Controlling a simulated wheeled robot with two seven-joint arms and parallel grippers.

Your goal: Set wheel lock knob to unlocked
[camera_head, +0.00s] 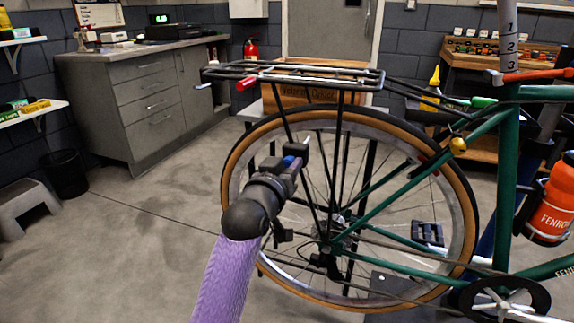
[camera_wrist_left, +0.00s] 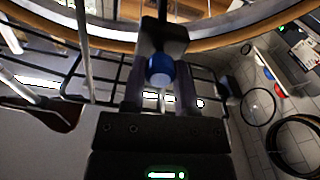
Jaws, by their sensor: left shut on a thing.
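My left gripper (camera_head: 294,158) reaches in from the lower left to the near side of the bicycle's rear wheel (camera_head: 233,160). In the left wrist view the gripper (camera_wrist_left: 160,88) has its two fingers on either side of a small round blue knob (camera_wrist_left: 160,68), shut on it. The knob has a pale end and sits in front of a dark block (camera_wrist_left: 163,37). In the head view only a bit of blue (camera_head: 290,161) shows between the dark fingers. I cannot read any lock marking or the knob's setting. My right gripper is not in view.
A black rear rack (camera_head: 310,72) extends over the wheel. The green frame (camera_head: 503,170) and an orange bottle (camera_head: 555,205) are at the right. A grey cabinet (camera_head: 130,100), a step stool (camera_head: 22,210) and a black bin (camera_head: 67,175) stand left. Open floor lies between.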

